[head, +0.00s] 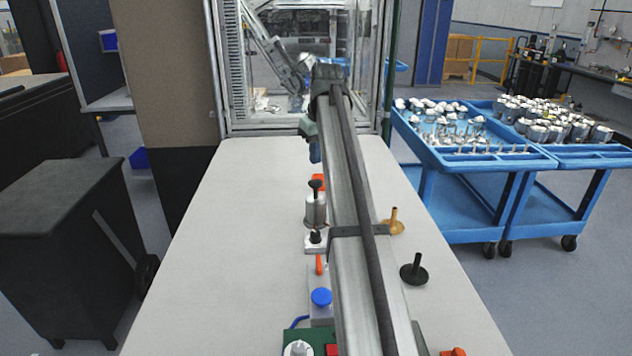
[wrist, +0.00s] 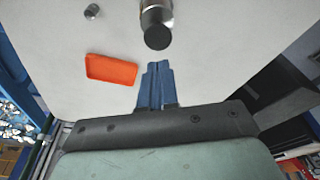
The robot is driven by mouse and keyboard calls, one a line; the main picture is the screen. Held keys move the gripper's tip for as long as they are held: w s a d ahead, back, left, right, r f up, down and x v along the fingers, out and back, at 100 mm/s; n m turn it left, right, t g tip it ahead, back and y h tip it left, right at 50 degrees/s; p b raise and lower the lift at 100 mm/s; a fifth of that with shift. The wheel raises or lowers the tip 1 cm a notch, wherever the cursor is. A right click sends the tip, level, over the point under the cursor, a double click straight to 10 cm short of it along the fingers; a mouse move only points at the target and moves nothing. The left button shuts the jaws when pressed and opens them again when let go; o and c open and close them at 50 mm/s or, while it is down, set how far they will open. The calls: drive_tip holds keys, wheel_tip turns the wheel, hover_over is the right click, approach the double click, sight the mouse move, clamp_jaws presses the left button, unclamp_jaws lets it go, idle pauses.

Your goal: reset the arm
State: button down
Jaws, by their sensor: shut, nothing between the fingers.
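My gripper (head: 315,153) hangs above the far part of the light table (head: 235,230), near its far end. Its blue fingers also show in the wrist view (wrist: 156,84); they are together, with nothing between them. My arm stretches from the near edge over the table toward the far end and hides a strip of it.
A brass funnel-like part (head: 394,222) and a black part (head: 414,270) stand right of my arm. A glazed machine (head: 222,70) borders the far end. The table's left side is clear.

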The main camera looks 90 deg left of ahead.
idle(0.4)
